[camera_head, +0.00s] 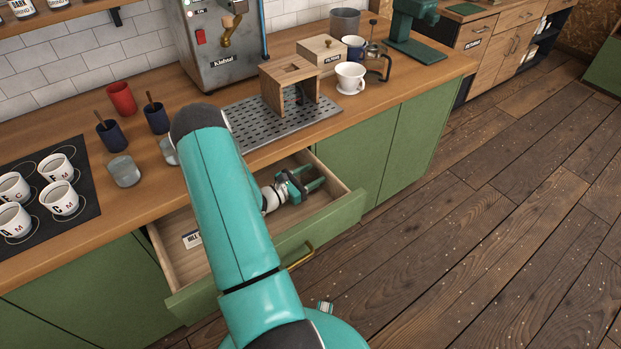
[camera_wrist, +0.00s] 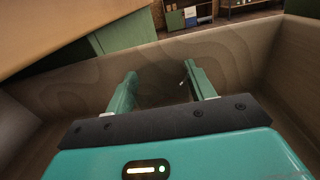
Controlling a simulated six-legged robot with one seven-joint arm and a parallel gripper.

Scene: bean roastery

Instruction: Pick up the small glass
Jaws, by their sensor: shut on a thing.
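My gripper (camera_head: 308,181) is down inside the open drawer (camera_head: 338,213), towards its right end. In the wrist view, its two teal fingers (camera_wrist: 162,84) stand apart, shut on a dark, see-through shape with a small glint, the small glass (camera_wrist: 163,90). Its outline is faint there, and I cannot make it out in the head view. Two other clear glasses stand on the wooden counter: one (camera_head: 124,171) in front of the dark blue cups, and one (camera_head: 168,151) partly hidden by my arm.
The drawer walls (camera_wrist: 225,50) surround my gripper closely. Above are a metal drip tray (camera_head: 262,130) with a wooden box (camera_head: 289,84), and a white cup (camera_head: 350,77). Lettered mugs (camera_head: 59,198) stand on a black mat at left. Floor at right is clear.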

